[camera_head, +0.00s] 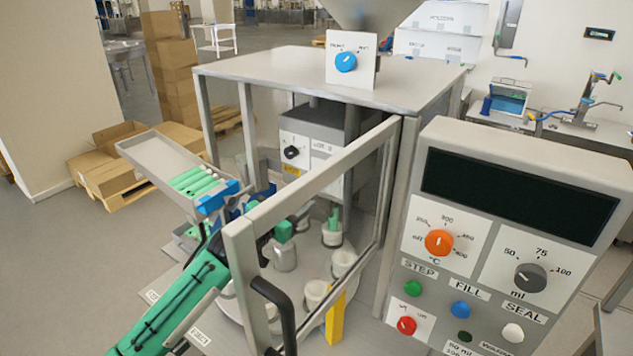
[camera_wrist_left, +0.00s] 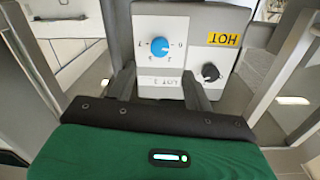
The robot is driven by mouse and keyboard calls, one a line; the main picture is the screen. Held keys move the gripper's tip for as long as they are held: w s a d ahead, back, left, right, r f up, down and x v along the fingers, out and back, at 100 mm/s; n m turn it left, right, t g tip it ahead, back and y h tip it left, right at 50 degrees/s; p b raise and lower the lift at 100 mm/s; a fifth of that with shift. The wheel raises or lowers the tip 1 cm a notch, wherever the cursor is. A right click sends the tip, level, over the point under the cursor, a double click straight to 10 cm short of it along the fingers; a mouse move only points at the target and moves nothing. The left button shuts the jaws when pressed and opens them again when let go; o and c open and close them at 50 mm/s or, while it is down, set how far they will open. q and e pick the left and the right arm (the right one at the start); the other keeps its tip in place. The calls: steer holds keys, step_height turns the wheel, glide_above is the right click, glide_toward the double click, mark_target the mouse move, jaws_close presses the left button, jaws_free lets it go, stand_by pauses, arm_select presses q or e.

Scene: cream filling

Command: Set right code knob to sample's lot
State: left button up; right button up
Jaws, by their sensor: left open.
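In the left wrist view a blue knob (camera_wrist_left: 159,46) sits on a white plate with numbers around it and lettering that looks like LOT beneath it. A black knob (camera_wrist_left: 210,71) is to its right, below a yellow HOT label. My left gripper (camera_wrist_left: 160,76) is open, its dark fingers pointing at the plate and flanking its lower part. It appears empty and apart from the blue knob. In the head view the green left arm reaches into the machine frame from the left; the fingers are hard to make out behind the frame. No right gripper shows. I cannot tell which item is the sample.
The machine's metal door frame (camera_head: 310,187) and a black handle (camera_head: 271,308) stand near the arm. White cups (camera_head: 343,263) stand on the turntable. A tilted tray (camera_head: 150,155) holds green-and-white tubes. The control panel (camera_head: 510,245) is at right, with orange and grey dials.

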mark_target(321, 182)
arm_select(q)
steer(key=p+x, duration=0.2)
steer(key=x, duration=0.5)
steer(key=shift+w+d, duration=0.45)
steer(key=shift+w, duration=0.15)
steer(key=c, duration=1)
